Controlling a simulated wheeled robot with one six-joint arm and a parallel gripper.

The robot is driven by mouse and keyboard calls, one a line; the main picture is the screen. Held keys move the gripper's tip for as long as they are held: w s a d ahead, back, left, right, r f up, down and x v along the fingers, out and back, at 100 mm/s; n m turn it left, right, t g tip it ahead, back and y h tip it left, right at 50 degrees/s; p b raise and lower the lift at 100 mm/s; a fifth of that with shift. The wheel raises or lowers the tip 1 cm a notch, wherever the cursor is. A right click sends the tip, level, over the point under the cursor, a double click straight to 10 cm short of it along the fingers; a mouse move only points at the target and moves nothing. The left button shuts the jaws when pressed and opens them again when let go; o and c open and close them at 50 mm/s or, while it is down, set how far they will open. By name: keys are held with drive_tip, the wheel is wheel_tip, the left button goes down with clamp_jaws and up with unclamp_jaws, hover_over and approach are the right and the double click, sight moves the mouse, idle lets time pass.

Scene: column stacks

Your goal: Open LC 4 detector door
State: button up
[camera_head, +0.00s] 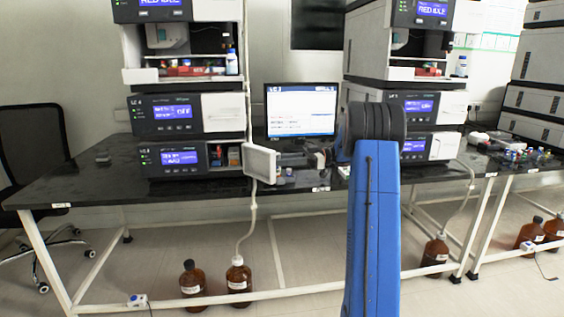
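A monitor (301,110) stands between the stacks. Brown bottles (238,275) stand on the floor under the bench (100,187), with a tube rising to it. A black chair (35,150) is at left. Another instrument stack (535,90) stands at far right.

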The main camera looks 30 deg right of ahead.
drive_tip(key=v, duration=0.7)
drive_tip(key=shift+d, duration=0.15)
idle(0.3)
